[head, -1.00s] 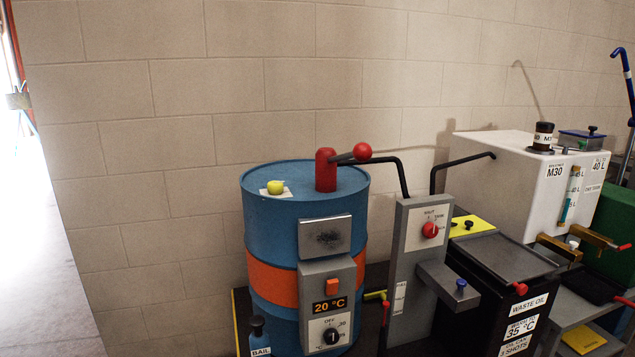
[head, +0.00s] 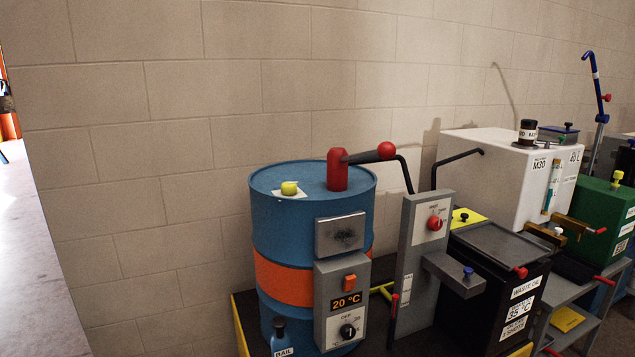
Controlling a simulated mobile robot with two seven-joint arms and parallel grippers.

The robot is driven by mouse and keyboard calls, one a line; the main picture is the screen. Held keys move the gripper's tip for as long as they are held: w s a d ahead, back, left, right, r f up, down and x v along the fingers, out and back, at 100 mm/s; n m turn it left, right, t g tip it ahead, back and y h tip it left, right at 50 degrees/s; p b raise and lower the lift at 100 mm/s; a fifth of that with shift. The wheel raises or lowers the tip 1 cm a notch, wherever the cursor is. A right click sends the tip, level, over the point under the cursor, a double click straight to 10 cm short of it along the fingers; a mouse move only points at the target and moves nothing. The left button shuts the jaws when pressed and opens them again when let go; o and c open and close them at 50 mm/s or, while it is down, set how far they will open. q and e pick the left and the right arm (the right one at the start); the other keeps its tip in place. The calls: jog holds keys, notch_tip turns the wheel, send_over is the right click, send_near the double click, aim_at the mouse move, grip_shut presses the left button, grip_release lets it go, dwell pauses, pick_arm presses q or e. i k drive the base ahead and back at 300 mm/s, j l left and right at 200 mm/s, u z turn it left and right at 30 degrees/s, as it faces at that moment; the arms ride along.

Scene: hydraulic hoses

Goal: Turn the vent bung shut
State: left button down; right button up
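A yellow-green round knob (head: 289,188), which looks like the vent bung, sits on a pale square plate on top of the blue drum (head: 275,226), toward the left of its lid. I cannot tell from here how far it is turned. The drum has an orange band, and a red pump body (head: 337,170) with a black lever ending in a red ball (head: 386,150) stands on its lid. Neither of my grippers is in view.
A grey control box (head: 342,305) reading 20 °C is on the drum's front. A grey post with a red selector knob (head: 435,223), a black waste oil bin (head: 500,300) and a white M30 tank (head: 500,175) stand to the right. Floor (head: 35,260) is clear at left.

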aim_at(287, 189)
jog(key=j+z, duration=0.7)
jog(key=j, duration=0.15)
jog(key=j+z, duration=0.25)
jog(key=j, duration=0.2)
jog(key=j+z, duration=0.3)
jog(key=j, duration=0.15)
jog(key=j+z, duration=0.4)
jog(key=j, duration=0.55)
jog(key=i+j+z, duration=0.15)
jog(key=j, duration=0.8)
jog(key=k, duration=0.1)
